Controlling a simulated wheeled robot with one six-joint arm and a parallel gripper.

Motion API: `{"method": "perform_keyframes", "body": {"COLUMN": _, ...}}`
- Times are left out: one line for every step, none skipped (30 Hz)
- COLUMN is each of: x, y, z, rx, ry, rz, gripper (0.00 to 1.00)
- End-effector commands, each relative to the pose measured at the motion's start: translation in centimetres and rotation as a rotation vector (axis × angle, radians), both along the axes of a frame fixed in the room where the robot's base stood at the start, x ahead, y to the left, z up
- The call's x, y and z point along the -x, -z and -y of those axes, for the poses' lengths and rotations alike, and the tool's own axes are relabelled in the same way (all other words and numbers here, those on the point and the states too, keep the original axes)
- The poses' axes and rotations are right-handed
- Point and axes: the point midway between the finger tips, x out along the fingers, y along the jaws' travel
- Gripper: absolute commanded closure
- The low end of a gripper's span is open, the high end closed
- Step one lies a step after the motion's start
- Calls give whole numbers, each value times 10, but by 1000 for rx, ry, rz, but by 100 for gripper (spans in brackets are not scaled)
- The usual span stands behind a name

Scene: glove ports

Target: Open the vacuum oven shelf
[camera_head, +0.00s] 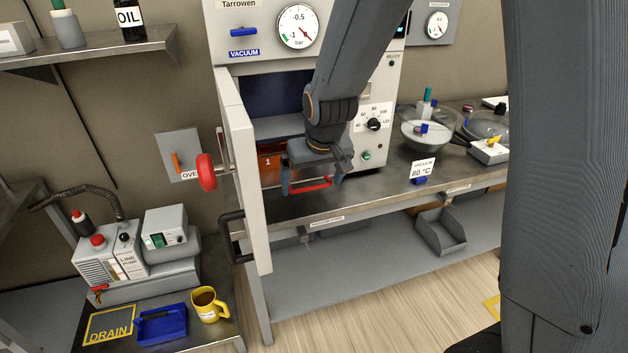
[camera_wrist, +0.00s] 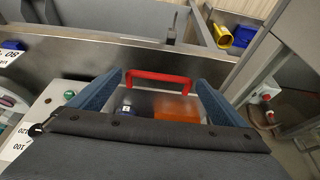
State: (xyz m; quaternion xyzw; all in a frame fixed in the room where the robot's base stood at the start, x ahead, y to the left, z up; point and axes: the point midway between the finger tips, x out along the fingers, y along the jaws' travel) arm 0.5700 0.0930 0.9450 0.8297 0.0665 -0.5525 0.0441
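The vacuum oven (camera_head: 385,70) has its door (camera_head: 240,160) swung open at the left, showing the dark chamber. A grey shelf (camera_head: 278,127) crosses the inside. An orange item marked 1 (camera_head: 268,164) sits lower in the chamber. My gripper (camera_head: 308,182) is in front of the opening, low down, with the red handle (camera_head: 309,184) between its fingers. The wrist view shows the red handle (camera_wrist: 158,78) spanning most of the space between the separated blue fingers; slight gaps seem to remain at its ends. My arm hides part of the chamber.
The door's red knob (camera_head: 206,172) and black handle (camera_head: 232,237) stick out left. A steel bench (camera_head: 385,190) runs below the oven, with a sign and glassware at right. A pump (camera_head: 108,255), blue tray (camera_head: 162,325) and yellow mug (camera_head: 207,304) stand lower left.

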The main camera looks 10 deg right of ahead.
Motion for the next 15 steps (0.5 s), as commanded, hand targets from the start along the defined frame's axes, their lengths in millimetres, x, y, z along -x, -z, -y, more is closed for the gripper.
{"method": "perform_keyframes", "body": {"x": 0, "y": 0, "z": 0, "rx": 0, "ry": 0, "rz": 0, "gripper": 0}}
{"method": "perform_keyframes", "body": {"x": 0, "y": 0, "z": 0, "rx": 0, "ry": 0, "rz": 0, "gripper": 0}}
{"method": "perform_keyframes", "body": {"x": 0, "y": 0, "z": 0, "rx": 0, "ry": 0, "rz": -1, "gripper": 0}}
{"method": "perform_keyframes", "body": {"x": 0, "y": 0, "z": 0, "rx": 0, "ry": 0, "rz": -1, "gripper": 0}}
{"method": "perform_keyframes", "body": {"x": 0, "y": 0, "z": 0, "rx": 0, "ry": 0, "rz": -1, "gripper": 0}}
{"method": "perform_keyframes", "body": {"x": 0, "y": 0, "z": 0, "rx": 0, "ry": 0, "rz": -2, "gripper": 0}}
{"method": "perform_keyframes", "body": {"x": 1, "y": 0, "z": 0, "rx": 0, "ry": 0, "rz": -2, "gripper": 0}}
{"method": "perform_keyframes", "body": {"x": 1, "y": -1, "z": 0, "rx": 0, "ry": 0, "rz": -1, "gripper": 0}}
{"method": "perform_keyframes", "body": {"x": 1, "y": -2, "z": 0, "rx": 0, "ry": 0, "rz": -1, "gripper": 0}}
{"method": "perform_keyframes", "body": {"x": 2, "y": -4, "z": 0, "rx": 0, "ry": 0, "rz": -1, "gripper": 0}}
{"method": "perform_keyframes", "body": {"x": 3, "y": -6, "z": 0, "rx": 0, "ry": 0, "rz": -1, "gripper": 0}}
{"method": "perform_keyframes", "body": {"x": 4, "y": -10, "z": 1, "rx": 0, "ry": 0, "rz": 0, "gripper": 0}}
{"method": "perform_keyframes", "body": {"x": 5, "y": -14, "z": 1, "rx": 0, "ry": 0, "rz": 1, "gripper": 0}}
{"method": "perform_keyframes", "body": {"x": 7, "y": -17, "z": 1, "rx": 0, "ry": 0, "rz": 1, "gripper": 0}}
{"method": "perform_keyframes", "body": {"x": 9, "y": -23, "z": 1, "rx": 0, "ry": 0, "rz": 1, "gripper": 0}}
